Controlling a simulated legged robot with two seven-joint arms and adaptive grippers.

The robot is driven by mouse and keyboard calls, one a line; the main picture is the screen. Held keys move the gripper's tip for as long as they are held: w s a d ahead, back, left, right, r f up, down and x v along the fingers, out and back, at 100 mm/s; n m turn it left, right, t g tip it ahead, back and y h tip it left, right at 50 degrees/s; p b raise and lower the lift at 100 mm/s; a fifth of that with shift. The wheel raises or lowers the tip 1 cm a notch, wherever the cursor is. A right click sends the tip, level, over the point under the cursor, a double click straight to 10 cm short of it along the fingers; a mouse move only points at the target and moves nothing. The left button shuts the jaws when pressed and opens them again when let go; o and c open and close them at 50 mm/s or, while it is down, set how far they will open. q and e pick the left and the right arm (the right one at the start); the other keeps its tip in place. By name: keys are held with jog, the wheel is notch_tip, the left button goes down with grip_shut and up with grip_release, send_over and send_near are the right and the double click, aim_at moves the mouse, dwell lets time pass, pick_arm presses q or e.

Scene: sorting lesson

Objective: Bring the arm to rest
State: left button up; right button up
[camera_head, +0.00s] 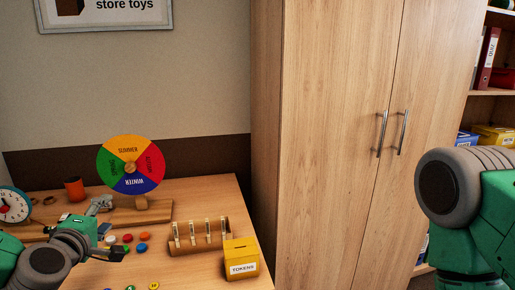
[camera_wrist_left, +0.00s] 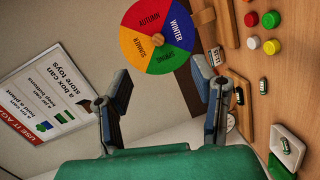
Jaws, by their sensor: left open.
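My left gripper (camera_head: 111,229) is open over the left part of the wooden desk (camera_head: 205,273). It shows in the left wrist view (camera_wrist_left: 160,80) with its two fingers spread and nothing between them. The season wheel (camera_head: 130,164) stands on the desk behind the gripper and also shows in the wrist view (camera_wrist_left: 156,36). My right arm comes in at the right edge of the head view, but its gripper is out of the picture.
Coloured buttons (camera_head: 128,238) lie close by the left gripper. A wooden rack (camera_head: 201,247) and a yellow tokens box (camera_head: 241,258) stand to the right. A tall cabinet (camera_head: 335,130) stands beyond the desk.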

pick_arm(q)
jog(key=s+d+f+m+g+h+b, duration=0.1)
jog(key=s+d+f+m+g, duration=0.3)
jog(key=f, duration=0.4)
jog(key=s+d+f+m+g+h+b, duration=0.1)
jog(key=s+d+f+m+h, duration=0.15)
jog(key=s+f, duration=0.5)
jog(key=s+d+f+m+g+b, duration=0.2)
jog(key=s+d+f+m+g, duration=0.15)
jog(key=f, duration=0.65)
jog(key=s+a+f+m+g+y+b, duration=0.1)
jog(key=s+f+m+g, duration=0.2)
jog(key=s+f, duration=0.3)
jog(key=s+a+f+m+g+y+b, duration=0.1)
jog(key=s+f+m+g, duration=0.3)
jog(key=s, duration=1.1)
notch_tip(320, 180, down, 2)
jog(key=shift+a+m+b, duration=0.3)
jog(key=shift+a+b, duration=0.05)
jog(key=shift+a, duration=0.15)
